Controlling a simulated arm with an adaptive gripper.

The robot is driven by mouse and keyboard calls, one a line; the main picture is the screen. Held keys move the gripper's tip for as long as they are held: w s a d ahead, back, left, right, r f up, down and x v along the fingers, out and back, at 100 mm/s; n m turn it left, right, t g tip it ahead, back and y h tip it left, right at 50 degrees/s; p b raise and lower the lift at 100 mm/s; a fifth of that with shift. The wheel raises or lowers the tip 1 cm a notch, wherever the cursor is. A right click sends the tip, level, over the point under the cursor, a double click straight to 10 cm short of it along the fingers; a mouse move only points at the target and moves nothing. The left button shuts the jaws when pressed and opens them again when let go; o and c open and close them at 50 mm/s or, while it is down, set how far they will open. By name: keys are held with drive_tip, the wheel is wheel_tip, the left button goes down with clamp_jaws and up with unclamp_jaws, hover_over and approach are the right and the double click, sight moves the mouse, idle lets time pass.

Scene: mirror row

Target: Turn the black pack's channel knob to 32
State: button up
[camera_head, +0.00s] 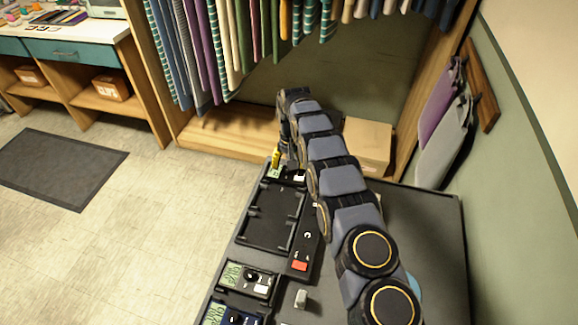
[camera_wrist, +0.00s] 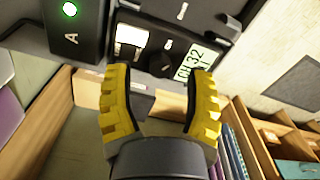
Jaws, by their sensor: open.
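My gripper (camera_wrist: 160,105) has yellow ridged fingers, open and spread apart, in front of a black pack (camera_wrist: 176,26) in the wrist view. The pack's black knob (camera_wrist: 161,65) sits in the gap ahead of the fingers, with nothing visibly clamped. The pack's greenish display (camera_wrist: 195,60) reads CH 32; the right fingertip is close to it in the picture. A white switch (camera_wrist: 131,38) is beside the knob. In the head view, this pack (camera_head: 287,173) is at the far end of the dark bench, partly hidden by my gripper (camera_head: 277,157) and arm.
Another dark pack (camera_head: 262,279) and a blue pack (camera_head: 228,316) stand nearer on the bench, with displays too small to read surely. A box marked A (camera_wrist: 76,25) has a lit green light. An empty black frame (camera_head: 270,216) lies between. Hanging cloths (camera_head: 215,50) are behind.

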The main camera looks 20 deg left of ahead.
wheel_tip(320, 180, up, 11)
drive_tip(key=shift+f, duration=0.2)
idle(0.4)
